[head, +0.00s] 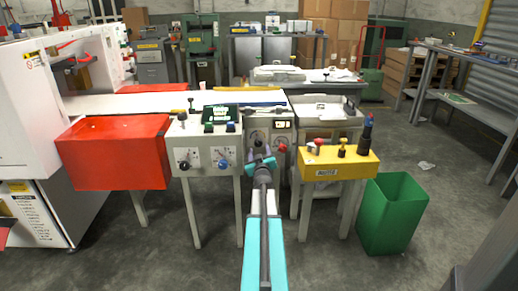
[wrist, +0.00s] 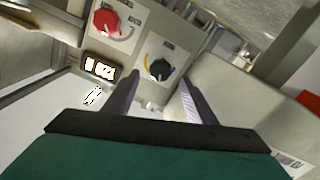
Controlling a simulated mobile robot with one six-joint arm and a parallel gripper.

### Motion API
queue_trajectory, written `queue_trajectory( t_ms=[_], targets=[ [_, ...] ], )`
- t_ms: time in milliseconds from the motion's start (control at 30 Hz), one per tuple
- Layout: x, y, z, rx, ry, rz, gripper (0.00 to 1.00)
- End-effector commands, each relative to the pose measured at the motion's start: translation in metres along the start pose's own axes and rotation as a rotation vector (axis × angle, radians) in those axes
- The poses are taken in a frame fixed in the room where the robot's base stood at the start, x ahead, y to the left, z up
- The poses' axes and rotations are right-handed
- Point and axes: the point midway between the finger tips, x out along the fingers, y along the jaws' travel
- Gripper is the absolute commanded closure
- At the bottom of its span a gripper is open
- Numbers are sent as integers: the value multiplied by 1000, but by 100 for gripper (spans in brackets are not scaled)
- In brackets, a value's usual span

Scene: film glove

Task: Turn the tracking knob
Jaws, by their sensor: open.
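My gripper (head: 262,156) is open and empty in front of a pale control panel (head: 293,165). The plate labels are too small to read, so I cannot tell which knob is named tracking. My gripper partly covers this panel in the head view.
A lit display (wrist: 101,68) sits beside the knobs. Left of my arm is another panel with a black knob (head: 184,165) and a blue knob (head: 222,164). A yellow box (head: 340,169) with buttons and a green bin (head: 392,215) stand to the right.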

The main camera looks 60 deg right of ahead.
Motion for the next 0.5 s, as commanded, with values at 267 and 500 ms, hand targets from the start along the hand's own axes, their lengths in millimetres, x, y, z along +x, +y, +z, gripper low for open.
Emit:
queue_trajectory(
  t_ms=[267,500],
  targets=[
    [-28,0,0,0,-2,0,49],
    [-50,1,0,0,-1,0,49]
  ],
)
